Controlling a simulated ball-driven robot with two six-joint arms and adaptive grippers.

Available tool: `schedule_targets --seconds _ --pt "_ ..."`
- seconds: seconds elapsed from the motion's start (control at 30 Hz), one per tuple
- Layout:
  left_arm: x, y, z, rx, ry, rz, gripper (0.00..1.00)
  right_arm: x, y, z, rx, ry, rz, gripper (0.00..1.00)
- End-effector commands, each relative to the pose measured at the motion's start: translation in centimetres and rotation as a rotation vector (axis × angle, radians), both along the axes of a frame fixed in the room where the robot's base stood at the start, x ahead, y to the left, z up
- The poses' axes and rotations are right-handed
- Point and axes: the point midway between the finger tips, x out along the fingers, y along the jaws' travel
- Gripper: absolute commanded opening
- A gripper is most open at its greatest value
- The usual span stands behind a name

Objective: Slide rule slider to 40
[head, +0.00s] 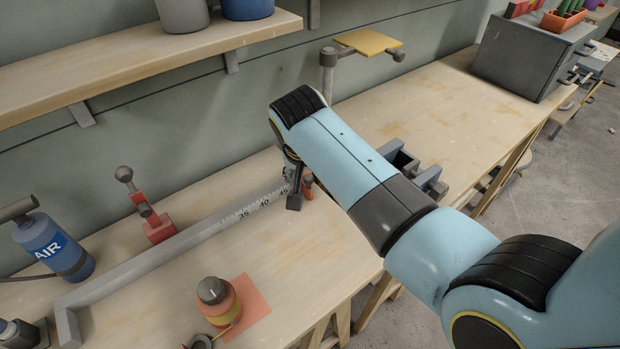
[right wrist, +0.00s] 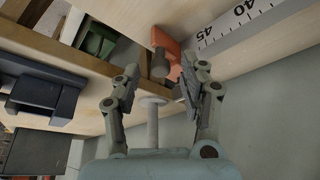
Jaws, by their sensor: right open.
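The long grey rule (head: 175,246) lies along the workbench, with 35, 40 and 45 readable near its far end. The right wrist view shows its end with 40 and 45 (right wrist: 240,28). An orange-red piece with a grey knob (right wrist: 168,48), possibly the slider, is beside the rule just past the 45 end. In the head view only a bit of it (head: 308,183) shows behind my gripper. My right gripper (head: 294,188) is open near that end. In the right wrist view its fingertips (right wrist: 160,77) are apart, with the knob seen between them. My left gripper is out of view.
A red clamp with a grey knob (head: 157,228) stands behind the rule. A blue AIR bottle (head: 50,247) is at left. A yellow-red jar (head: 220,302) stands on an orange mat (head: 250,313) in front. A post with a yellow plate (head: 368,42) rises behind my right arm.

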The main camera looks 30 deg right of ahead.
Motion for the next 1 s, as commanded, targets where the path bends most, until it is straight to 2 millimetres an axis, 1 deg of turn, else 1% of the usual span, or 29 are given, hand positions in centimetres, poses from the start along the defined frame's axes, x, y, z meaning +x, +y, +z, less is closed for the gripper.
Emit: schedule_targets --seconds 0.03,0.07,0.33,0.67,1.0 --pt "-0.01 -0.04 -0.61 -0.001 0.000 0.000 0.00 -0.05 0.07 -0.59 0.000 0.000 -0.001 0.43" --pt "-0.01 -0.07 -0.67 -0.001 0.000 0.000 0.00 -0.07 0.09 -0.64 0.000 0.000 -0.001 0.43" --pt "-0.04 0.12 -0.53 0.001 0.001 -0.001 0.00 -0.07 0.09 -0.48 0.001 0.000 -0.002 0.43" --pt "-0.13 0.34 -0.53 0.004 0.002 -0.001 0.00 -0.08 0.10 -0.51 0.001 0.000 -0.002 0.00" --pt "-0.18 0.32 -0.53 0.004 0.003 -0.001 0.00 -0.11 0.08 -0.52 0.000 0.000 -0.002 0.00"
